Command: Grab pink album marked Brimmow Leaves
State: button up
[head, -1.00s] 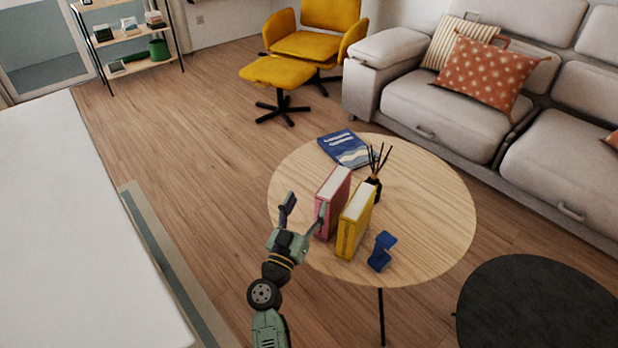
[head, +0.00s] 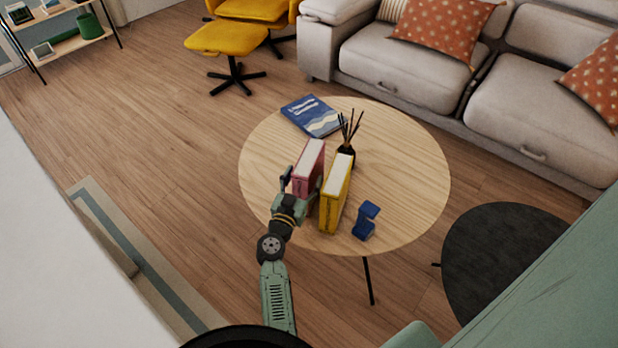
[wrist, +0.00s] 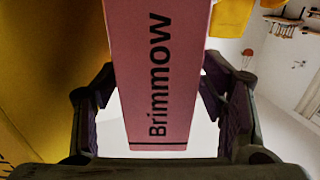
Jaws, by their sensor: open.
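The pink album (head: 309,165) stands upright on the round wooden table (head: 410,185). In the wrist view its pink spine (wrist: 155,80) reads "Brimmow" and fills the middle; any further lettering is out of frame. My gripper (head: 301,187) is at the album's near end. In the wrist view my open gripper (wrist: 165,110) has one finger on each side of the spine, with a gap showing at both sides. The fingertips are partly hidden behind the album.
A yellow album (head: 334,195) stands close on the right of the pink one. A blue stand (head: 366,220) is right of that. The table's right side is clear.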

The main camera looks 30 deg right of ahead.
jog(key=x, duration=0.3)
jog(key=shift+w+d, duration=0.1)
jog(key=shift+d, duration=0.2)
grip_shut()
dwell(0.6)
jog(key=shift+r, duration=0.25)
